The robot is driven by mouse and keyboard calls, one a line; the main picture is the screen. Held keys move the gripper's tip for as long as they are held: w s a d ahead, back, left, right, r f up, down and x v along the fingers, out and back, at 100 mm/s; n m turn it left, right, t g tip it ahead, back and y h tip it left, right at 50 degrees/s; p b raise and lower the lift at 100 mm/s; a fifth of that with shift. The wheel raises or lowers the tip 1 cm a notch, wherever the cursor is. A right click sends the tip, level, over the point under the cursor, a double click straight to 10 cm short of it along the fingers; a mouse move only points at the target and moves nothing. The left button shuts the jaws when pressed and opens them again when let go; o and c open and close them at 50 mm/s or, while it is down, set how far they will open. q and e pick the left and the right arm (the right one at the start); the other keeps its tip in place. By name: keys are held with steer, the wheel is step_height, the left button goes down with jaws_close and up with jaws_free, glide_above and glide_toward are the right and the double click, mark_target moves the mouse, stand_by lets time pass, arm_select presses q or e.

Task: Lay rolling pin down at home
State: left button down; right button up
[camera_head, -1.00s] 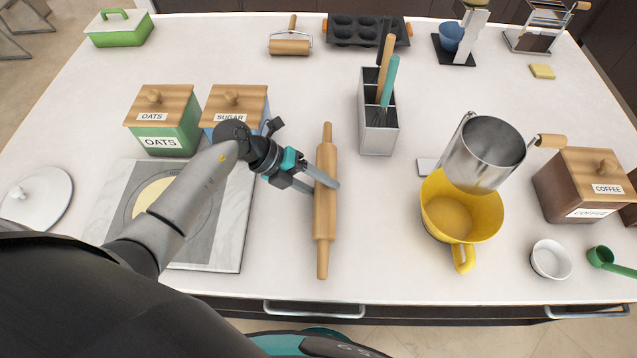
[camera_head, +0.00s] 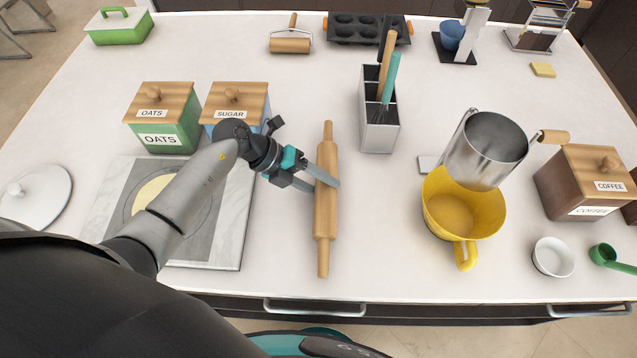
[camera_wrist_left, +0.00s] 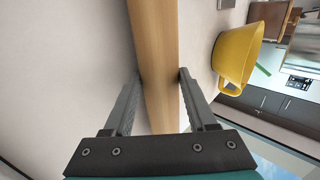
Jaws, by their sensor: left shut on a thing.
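The wooden rolling pin (camera_head: 326,200) is at the middle of the white counter in the head view, its long axis running from back to front. My left gripper (camera_head: 325,180) is shut on the pin's barrel, one finger on each side. In the left wrist view the barrel (camera_wrist_left: 155,60) runs between the two fingers (camera_wrist_left: 158,88). I cannot tell whether the pin touches the counter or is just above it. My right gripper does not show.
A marble board with dough (camera_head: 225,230) lies left of the pin. Oats (camera_head: 162,125) and sugar (camera_head: 235,100) boxes stand behind it. A utensil holder (camera_head: 379,135) stands behind right; a yellow jug (camera_head: 463,222) stands right. Counter between pin and jug is clear.

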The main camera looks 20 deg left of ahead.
arm_select(q)
steer(key=shift+s+f+b, duration=0.3)
steer(key=shift+s+f, duration=0.15)
steer(key=shift+f, duration=0.4)
steer(key=shift+c, duration=1.7)
jaws_free()
steer(key=shift+o, duration=1.1)
steer(key=shift+a+r, duration=0.3)
steer(key=v, duration=1.5)
steer(key=shift+w+d+r+p, duration=0.15)
steer(key=shift+w+r+p, duration=0.15)
steer(key=shift+r, duration=0.3)
